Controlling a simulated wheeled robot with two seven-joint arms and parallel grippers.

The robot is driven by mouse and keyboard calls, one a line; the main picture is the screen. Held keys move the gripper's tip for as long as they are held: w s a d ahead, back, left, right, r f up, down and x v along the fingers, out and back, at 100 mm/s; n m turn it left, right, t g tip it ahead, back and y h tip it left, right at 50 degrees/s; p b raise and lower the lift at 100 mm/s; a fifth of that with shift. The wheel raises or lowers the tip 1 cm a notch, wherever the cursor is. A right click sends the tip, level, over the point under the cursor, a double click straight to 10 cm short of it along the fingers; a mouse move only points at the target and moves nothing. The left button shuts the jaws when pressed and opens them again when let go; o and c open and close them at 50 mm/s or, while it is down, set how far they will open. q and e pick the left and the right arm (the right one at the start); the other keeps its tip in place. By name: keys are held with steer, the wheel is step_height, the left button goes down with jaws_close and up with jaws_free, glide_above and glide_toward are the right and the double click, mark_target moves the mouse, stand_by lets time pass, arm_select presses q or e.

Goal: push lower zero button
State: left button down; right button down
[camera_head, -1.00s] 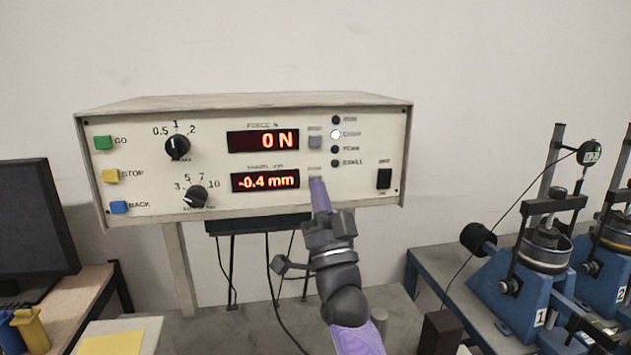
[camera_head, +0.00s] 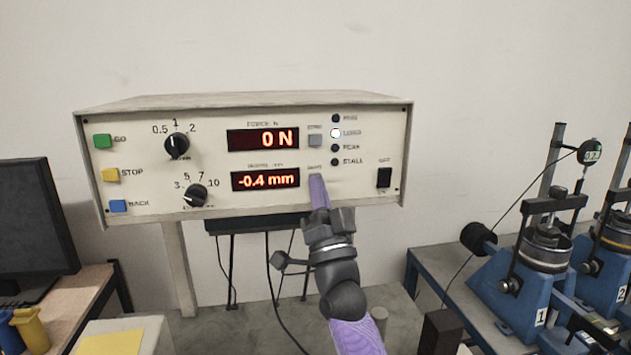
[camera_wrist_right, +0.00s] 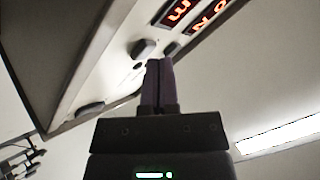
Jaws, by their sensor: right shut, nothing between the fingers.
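The lower zero button (camera_head: 315,176) is a small grey button right of the lower display, which reads -0.4 mm. In the right wrist view the closed fingers (camera_wrist_right: 158,66) end close beside the grey lower button (camera_wrist_right: 143,48). I cannot tell whether they touch it. My left gripper is not in view.
The upper grey button (camera_head: 315,140) sits above, beside the display reading 0 N (camera_head: 263,140). Indicator lamps (camera_head: 335,133) and a black power switch (camera_head: 384,178) are to the right. Blue test stands (camera_head: 520,285) stand at the right, and a dark monitor (camera_head: 35,225) at the left.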

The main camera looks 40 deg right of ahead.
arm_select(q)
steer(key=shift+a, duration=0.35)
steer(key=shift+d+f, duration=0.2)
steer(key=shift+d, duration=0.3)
arm_select(e)
steer(key=shift+w+d, duration=0.15)
steer(key=shift+w, duration=0.15)
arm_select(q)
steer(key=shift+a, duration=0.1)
arm_select(e)
steer(key=shift+s+r, duration=0.1)
steer(key=shift+s, duration=0.15)
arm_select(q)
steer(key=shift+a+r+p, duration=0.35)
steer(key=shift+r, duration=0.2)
arm_select(e)
steer(key=shift+s+a, duration=0.35)
steer(key=shift+s, duration=0.1)
